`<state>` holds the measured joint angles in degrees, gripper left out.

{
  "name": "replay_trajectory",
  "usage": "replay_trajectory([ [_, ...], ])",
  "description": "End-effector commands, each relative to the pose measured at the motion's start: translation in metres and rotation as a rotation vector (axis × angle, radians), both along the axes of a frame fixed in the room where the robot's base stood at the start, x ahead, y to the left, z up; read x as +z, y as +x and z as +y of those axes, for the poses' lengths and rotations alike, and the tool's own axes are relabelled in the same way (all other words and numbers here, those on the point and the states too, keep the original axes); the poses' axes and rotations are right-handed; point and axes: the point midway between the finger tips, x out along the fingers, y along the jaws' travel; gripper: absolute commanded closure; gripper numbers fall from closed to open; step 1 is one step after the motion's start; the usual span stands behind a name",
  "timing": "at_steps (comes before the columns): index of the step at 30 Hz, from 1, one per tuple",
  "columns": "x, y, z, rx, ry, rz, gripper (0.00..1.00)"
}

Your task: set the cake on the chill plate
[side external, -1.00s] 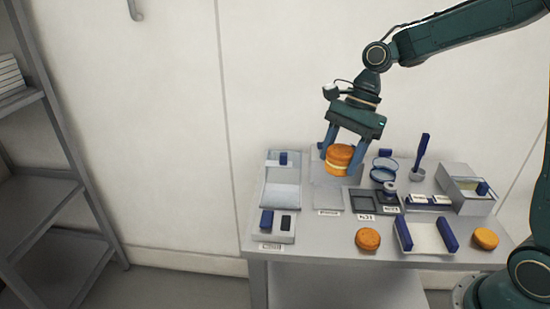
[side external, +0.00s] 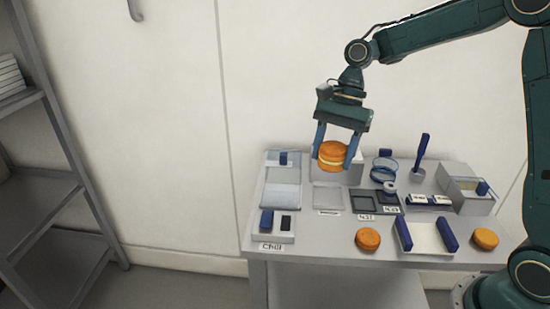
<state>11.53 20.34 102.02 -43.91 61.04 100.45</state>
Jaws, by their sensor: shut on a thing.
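The cake (side external: 333,150), an orange-brown round with a pale filling band, is between the two blue fingers of my gripper (side external: 333,158). My gripper is shut on it and holds it above the back of the table, over a grey square plate (side external: 327,198) with an unreadable label. A unit labelled "Chill" (side external: 272,246) stands at the table's left end. Its pale grey plate (side external: 283,198) lies left of the held cake and looks bare. A blue block (side external: 267,220) and a dark panel (side external: 286,223) are at its front.
Two orange rounds lie at the front, one at centre (side external: 368,239) and one at right (side external: 485,238). A white tray with blue side bars (side external: 425,238) lies between them. Dark square plates (side external: 362,200), a blue-rimmed clear dish (side external: 384,168) and a grey bin (side external: 466,198) stand nearby.

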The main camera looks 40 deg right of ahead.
Motion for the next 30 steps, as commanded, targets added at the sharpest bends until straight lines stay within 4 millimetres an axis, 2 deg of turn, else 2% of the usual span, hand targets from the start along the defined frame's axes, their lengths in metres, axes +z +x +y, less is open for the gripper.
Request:
replay_trajectory([
  [18,-0.028,0.057,-0.023,0.823,-0.002,-0.001,0.54],
  [24,-0.035,0.065,-0.029,0.959,-0.001,0.004,0.54],
  [30,-0.036,0.068,-0.031,0.991,-0.001,0.004,0.54],
])
